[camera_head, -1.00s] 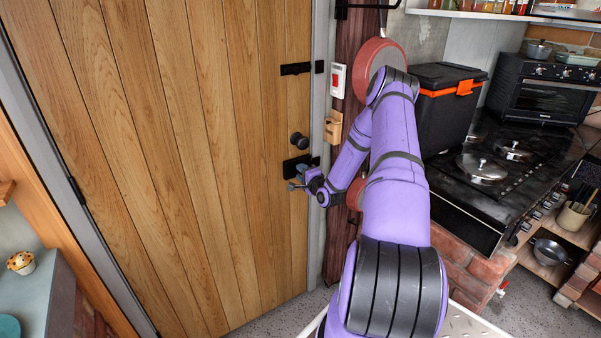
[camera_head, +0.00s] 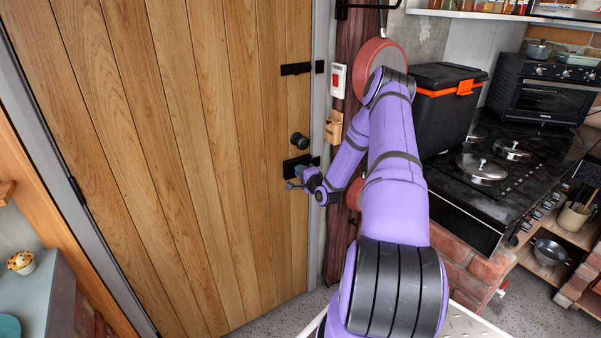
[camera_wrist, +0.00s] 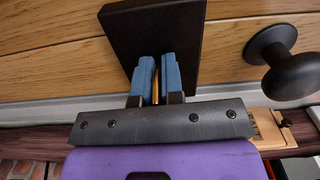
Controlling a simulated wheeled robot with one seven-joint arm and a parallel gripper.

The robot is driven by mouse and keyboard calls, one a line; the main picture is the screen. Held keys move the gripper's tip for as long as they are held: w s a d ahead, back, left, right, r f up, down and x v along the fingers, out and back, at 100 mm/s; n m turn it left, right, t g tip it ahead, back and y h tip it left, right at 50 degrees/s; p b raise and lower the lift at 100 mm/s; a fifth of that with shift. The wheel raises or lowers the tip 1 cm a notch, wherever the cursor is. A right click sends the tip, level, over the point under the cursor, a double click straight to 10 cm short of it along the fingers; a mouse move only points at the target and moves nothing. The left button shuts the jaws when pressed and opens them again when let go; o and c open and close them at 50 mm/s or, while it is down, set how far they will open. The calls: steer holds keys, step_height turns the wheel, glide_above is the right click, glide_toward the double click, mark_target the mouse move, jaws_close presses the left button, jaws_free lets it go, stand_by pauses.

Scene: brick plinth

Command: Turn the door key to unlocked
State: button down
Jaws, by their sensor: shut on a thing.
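The wooden door (camera_head: 190,190) fills the left of the head view and appears closed. A black lock plate (camera_head: 297,166) sits on it below a round black knob (camera_head: 299,140). My gripper (camera_head: 294,185) is at the lock plate. In the wrist view my gripper (camera_wrist: 157,85) has its two blue fingers shut on a thin brass key (camera_wrist: 155,82), in front of the black lock plate (camera_wrist: 185,25). The knob (camera_wrist: 290,62) stands to the right there, apart from the fingers. The key's far end and its keyhole are hidden between the fingers, so its exact turn is hard to tell.
A black bolt (camera_head: 297,69) is higher on the door. A red-and-white switch (camera_head: 337,80) and a small wooden box (camera_head: 333,127) are on the frame and post to the right. A stove top (camera_head: 490,165) stands further right.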

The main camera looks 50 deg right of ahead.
steer(key=n, duration=1.3)
steer(key=shift+n, duration=2.2)
steer(key=c, duration=1.3)
jaws_free()
steer(key=shift+s, duration=0.1)
steer(key=v, duration=1)
steer(key=shift+s, duration=0.35)
